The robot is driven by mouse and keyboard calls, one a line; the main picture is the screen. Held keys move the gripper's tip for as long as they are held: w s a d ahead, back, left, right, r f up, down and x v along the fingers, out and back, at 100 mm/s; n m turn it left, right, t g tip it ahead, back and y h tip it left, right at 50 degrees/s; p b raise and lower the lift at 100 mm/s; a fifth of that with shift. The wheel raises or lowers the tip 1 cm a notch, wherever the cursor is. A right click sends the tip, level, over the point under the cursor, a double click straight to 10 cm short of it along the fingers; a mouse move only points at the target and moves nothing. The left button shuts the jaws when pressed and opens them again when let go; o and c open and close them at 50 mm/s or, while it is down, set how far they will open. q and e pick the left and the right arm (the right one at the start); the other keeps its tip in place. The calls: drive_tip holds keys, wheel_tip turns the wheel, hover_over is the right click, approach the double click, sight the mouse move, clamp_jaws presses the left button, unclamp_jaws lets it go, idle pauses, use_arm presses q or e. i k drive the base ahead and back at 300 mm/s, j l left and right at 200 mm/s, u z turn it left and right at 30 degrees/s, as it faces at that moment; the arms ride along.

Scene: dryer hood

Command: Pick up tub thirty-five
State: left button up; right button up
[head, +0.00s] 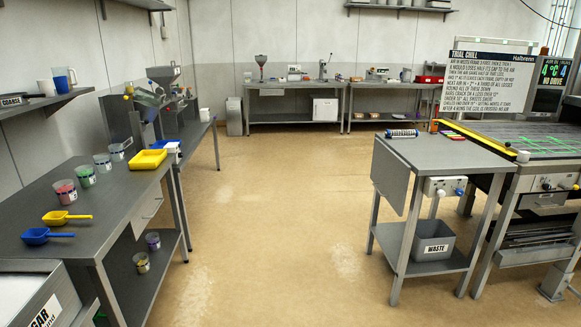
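Several small clear tubs with dark-marked labels stand in a row on the left steel bench. They are a red-filled tub (65,192), a green-filled tub (85,176), a tub with bluish contents (102,162) and a paler tub (117,152). On the shelf below stand a yellow-filled tub (141,263) and a purple-filled tub (153,241). The numbers on the labels are too small to read, so I cannot tell which is tub thirty-five. Neither of my grippers shows in the head view.
The left bench (95,222) also holds a yellow scoop (66,217), a blue scoop (46,235) and a yellow tray (147,161). A steel cart (447,152) with a grey waste bin (432,242) stands right. The floor (270,220) between is clear.

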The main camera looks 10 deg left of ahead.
sight(140, 260)
drive_tip(key=i+l+u, duration=0.1)
drive_tip(key=i, duration=0.85)
drive_tip(key=i+l, duration=0.15)
drive_tip(key=i, duration=0.8)
drive_tip(key=i+l+u, duration=0.1)
drive_tip(key=i+u, duration=0.4)
drive_tip(key=i+l+u, duration=0.2)
drive_tip(key=u, duration=0.3)
drive_tip(key=i+l+u, duration=0.65)
drive_tip(key=l+u, duration=0.35)
drive_tip(key=i+l+u, duration=0.15)
drive_tip(key=l+u, duration=0.2)
drive_tip(key=l, duration=0.2)
drive_tip(key=l+u, duration=0.4)
drive_tip(key=l, duration=0.15)
